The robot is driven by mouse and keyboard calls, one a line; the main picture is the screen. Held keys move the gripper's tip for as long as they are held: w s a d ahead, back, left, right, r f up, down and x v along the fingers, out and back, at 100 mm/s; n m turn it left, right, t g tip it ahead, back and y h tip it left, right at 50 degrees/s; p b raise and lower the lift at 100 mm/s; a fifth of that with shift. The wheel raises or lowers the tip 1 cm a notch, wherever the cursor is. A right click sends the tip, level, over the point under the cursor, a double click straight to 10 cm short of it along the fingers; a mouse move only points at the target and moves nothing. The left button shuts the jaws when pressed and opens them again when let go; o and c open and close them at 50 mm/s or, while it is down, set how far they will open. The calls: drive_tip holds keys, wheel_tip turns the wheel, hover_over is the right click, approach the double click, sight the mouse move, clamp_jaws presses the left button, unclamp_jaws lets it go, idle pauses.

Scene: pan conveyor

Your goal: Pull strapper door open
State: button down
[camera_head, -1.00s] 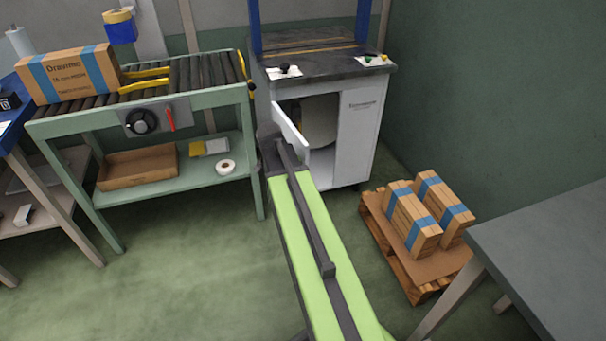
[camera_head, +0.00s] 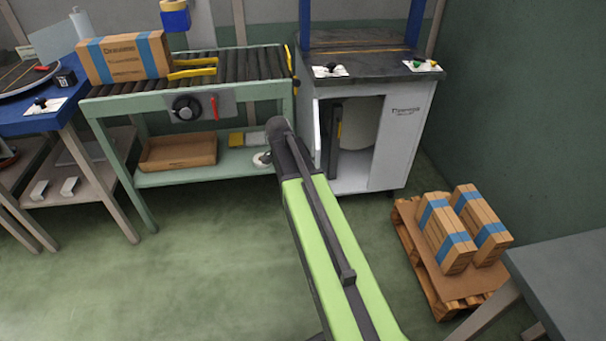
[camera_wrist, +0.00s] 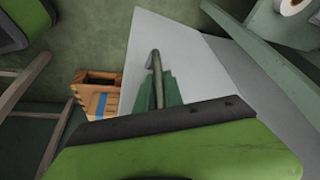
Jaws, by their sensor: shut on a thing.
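The strapper (camera_head: 405,128) is a white cabinet with a dark top. Its front door (camera_head: 317,130) stands open at the left of the opening and shows as a narrow white strip. In the wrist view the door (camera_wrist: 195,65) is a large pale panel with a grey bar handle (camera_wrist: 154,60). My gripper (camera_wrist: 155,92), with dark green fingers, is shut on this handle. In the head view my own arm hides the gripper and handle.
A roller conveyor (camera_head: 240,64) carrying a carton (camera_head: 125,58) stands left of the strapper. A wooden pallet (camera_head: 420,262) with strapped boxes lies to the right. A grey table (camera_head: 565,260) is at the front right. Green floor is clear at left.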

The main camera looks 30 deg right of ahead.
drive_tip(key=c, duration=1.8)
unclamp_jaws()
drive_tip(key=shift+s+a, duration=0.1)
drive_tip(key=shift+a, duration=0.05)
drive_tip(key=shift+o, duration=0.4)
drive_tip(key=w+p+v, duration=0.1)
drive_tip(key=p+v, duration=1.5)
drive_tip(key=v, duration=0.1)
drive_tip(key=shift+s+r, duration=0.2)
drive_tip(key=shift+s, duration=0.2)
